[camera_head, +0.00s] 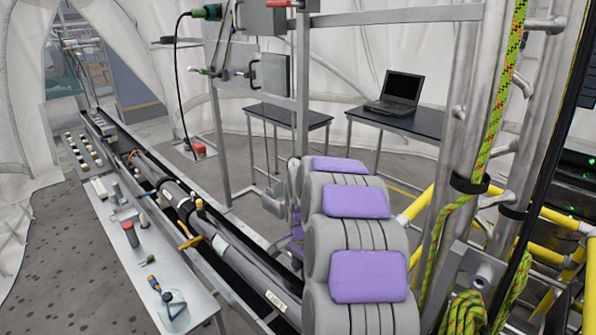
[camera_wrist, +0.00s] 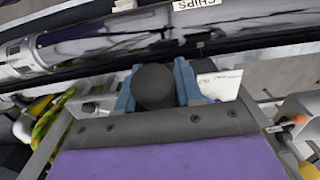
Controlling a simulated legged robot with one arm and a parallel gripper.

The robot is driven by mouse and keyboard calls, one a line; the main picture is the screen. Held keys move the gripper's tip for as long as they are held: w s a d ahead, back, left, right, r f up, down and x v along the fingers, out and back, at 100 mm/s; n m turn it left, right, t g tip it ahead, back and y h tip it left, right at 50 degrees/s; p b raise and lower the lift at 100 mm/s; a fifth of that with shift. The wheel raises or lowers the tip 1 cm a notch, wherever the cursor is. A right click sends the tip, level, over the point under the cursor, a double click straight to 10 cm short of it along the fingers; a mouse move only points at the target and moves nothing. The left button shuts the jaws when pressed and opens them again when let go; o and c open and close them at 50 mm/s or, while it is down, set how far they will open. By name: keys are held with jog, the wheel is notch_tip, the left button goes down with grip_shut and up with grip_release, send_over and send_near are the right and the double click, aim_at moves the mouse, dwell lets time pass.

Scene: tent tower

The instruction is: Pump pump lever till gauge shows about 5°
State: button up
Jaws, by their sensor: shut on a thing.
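In the wrist view, two blue fingers of my gripper (camera_wrist: 155,92) stand on either side of a dark grey rounded knob (camera_wrist: 153,84). The gripper is shut on this knob, which looks like the end of the pump lever. The rest of the lever is hidden below it. A white piece with faint marks (camera_wrist: 220,84) shows just right of the fingers; I cannot tell whether it is the gauge. No readable gauge shows in either view. In the head view my gripper is hidden, and my purple-padded arm fills the lower middle.
A long dark pipe assembly (camera_head: 215,237) runs along a rail; it also crosses the top of the wrist view (camera_wrist: 110,37). A bench with small tools (camera_head: 140,262) stands at left. Tables, one with a laptop (camera_head: 400,90), stand behind. Metal posts and yellow rails (camera_head: 415,204) are at right.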

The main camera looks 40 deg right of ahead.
jog(key=shift+a+f, duration=0.1)
jog(key=shift+f, duration=0.05)
dwell(0.8)
jog(key=o, duration=1.1)
jog(key=shift+w, duration=0.1)
